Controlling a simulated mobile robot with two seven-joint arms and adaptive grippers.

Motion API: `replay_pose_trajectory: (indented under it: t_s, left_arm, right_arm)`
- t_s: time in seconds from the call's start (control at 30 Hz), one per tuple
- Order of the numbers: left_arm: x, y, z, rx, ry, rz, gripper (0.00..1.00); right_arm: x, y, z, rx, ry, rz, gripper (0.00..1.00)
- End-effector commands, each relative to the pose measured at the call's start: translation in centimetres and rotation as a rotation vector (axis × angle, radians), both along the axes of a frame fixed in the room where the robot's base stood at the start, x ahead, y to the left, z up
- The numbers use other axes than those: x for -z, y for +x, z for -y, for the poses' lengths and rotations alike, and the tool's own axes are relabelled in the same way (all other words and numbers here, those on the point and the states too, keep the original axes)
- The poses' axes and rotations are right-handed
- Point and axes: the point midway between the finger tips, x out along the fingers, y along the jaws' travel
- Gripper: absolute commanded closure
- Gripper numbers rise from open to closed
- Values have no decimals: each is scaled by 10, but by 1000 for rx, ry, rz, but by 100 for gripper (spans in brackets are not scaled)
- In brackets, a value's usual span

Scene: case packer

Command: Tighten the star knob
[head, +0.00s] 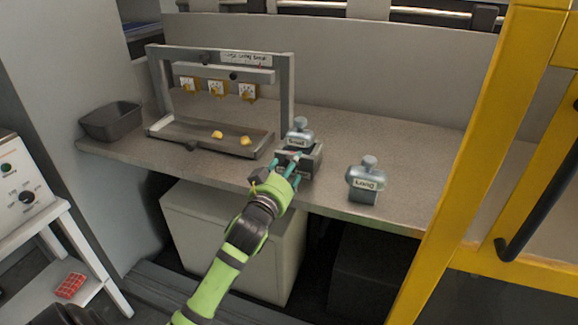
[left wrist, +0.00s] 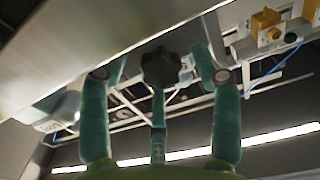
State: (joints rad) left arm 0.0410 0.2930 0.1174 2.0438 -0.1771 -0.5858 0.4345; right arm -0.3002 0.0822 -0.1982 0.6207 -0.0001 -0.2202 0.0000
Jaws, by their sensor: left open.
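The dark, lobed star knob (left wrist: 161,68) shows in the left wrist view, ahead of my left gripper (left wrist: 158,92). The teal fingers are spread open around it, with one on each side and one below; I cannot tell whether any touches it. In the head view my left gripper (head: 289,162) is at the front of a grey block (head: 311,162) near the counter's front edge. I cannot make out the knob there, where the fingers cover part of the block. My right gripper is not in view.
A labelled grey piece (head: 300,137) sits on the block, and a similar piece (head: 365,182) stands to the right. A metal frame (head: 287,95) with yellow-backed heads and a tray is at left, beside a grey bin (head: 112,121). A yellow post (head: 470,170) stands at right.

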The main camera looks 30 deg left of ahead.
Motion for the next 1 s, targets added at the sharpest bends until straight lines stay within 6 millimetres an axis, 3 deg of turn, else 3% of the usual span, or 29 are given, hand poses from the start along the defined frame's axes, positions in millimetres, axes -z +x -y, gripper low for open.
replay_pose_trajectory:
  t_s: [0.37,0.5,1.0]
  left_arm:
    - [0,8,-2,0,0,-1,36]
    - [1,7,-2,0,0,-1,92]
    - [1,7,-2,0,74,-25,92]
  right_arm:
    - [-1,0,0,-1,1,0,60]
    - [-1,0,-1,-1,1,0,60]
    - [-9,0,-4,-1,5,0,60]
